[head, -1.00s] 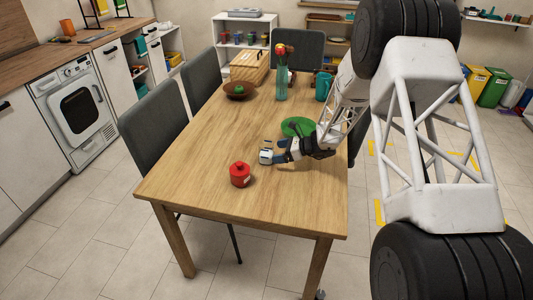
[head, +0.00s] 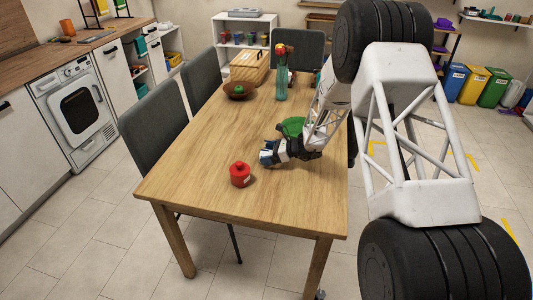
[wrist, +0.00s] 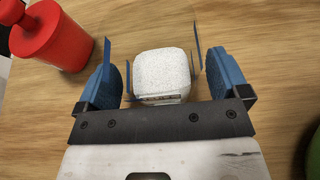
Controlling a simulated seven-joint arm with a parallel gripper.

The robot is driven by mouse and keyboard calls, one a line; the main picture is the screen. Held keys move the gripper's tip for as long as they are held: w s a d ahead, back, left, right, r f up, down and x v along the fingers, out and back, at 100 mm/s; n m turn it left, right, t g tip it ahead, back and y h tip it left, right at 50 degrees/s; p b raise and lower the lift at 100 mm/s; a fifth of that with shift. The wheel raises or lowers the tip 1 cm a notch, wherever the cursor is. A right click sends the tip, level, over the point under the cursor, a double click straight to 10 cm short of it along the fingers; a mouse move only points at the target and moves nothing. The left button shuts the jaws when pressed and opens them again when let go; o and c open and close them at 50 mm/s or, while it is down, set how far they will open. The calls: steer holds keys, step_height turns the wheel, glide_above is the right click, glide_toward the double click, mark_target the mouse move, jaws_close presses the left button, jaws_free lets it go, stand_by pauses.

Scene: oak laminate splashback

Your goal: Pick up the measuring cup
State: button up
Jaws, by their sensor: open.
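My gripper (head: 266,153) is low over the table's right half, pointing left. In the wrist view its blue fingers (wrist: 160,62) are spread apart, with a white speckled, rounded block-like thing (wrist: 162,72) between them. That thing has a small printed strip on its near side. A faint clear curved outline shows around and beyond it, perhaps glass. I cannot tell for sure whether this is the measuring cup, or whether a finger touches it. No other measuring cup is plain to see.
A red lidded pot (head: 240,174) stands close to the left of my gripper; it also shows in the wrist view (wrist: 52,35). A brown bowl (head: 238,91), vase (head: 281,85) and basket (head: 249,67) stand farther back. The table's left is clear.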

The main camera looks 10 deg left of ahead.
mark_target(268, 146)
stand_by(0.5)
steer(key=c, duration=1.1)
steer(key=shift+o, duration=0.2)
steer(key=shift+r, duration=0.1)
steer(key=shift+r, duration=1.7)
steer(key=s+d, duration=0.2)
steer(key=s, duration=0.3)
steer(key=s+d+r, duration=0.1)
steer(key=s+d, duration=0.1)
steer(key=s, duration=0.2)
steer(key=s+d, duration=0.2)
steer(key=s, duration=0.3)
steer(key=shift+s+d+r, duration=0.2)
steer(key=shift+s+d, duration=0.1)
steer(key=shift+w, duration=0.1)
